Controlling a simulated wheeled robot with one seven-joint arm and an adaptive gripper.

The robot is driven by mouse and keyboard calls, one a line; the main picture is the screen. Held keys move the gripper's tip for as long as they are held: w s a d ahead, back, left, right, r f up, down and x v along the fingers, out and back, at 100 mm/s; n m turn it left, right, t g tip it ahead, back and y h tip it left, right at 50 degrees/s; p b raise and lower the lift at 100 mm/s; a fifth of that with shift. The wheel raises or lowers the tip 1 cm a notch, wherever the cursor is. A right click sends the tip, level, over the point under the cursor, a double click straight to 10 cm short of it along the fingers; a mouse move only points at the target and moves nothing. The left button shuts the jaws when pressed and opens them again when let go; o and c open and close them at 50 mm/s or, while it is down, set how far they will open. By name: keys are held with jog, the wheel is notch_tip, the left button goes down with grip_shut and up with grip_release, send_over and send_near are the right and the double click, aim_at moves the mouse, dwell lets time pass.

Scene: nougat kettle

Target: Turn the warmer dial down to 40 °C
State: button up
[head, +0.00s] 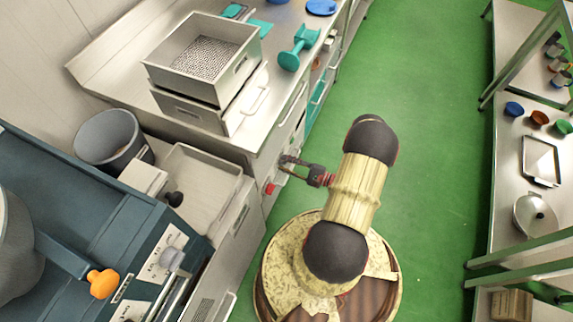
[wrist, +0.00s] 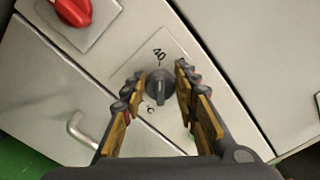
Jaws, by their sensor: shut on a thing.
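The warmer dial (wrist: 160,88) is a small dark grey knob on a light plate in the wrist view. The figure 40 (wrist: 160,54) with a tick stands just above it, and part of a C mark shows below. My gripper (wrist: 158,78) has a finger on each side of the dial and is shut on it. The dial's ridge runs roughly up and down in the picture; its exact setting is too small to read. In the head view my gripper (head: 289,163) reaches left to the grey cabinet front, and I cannot make out the dial there.
A red knob (wrist: 73,10) on its own plate is up and left of the dial; a metal handle (wrist: 82,130) is below left. In the head view a steel counter (head: 110,62) bears a tray of pellets (head: 205,56). Green floor (head: 430,150) lies open to the right.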

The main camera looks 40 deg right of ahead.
jog(key=shift+a, duration=0.1)
jog(key=o, duration=1.1)
jog(key=v, duration=1.2)
jog(key=shift+f, duration=0.1)
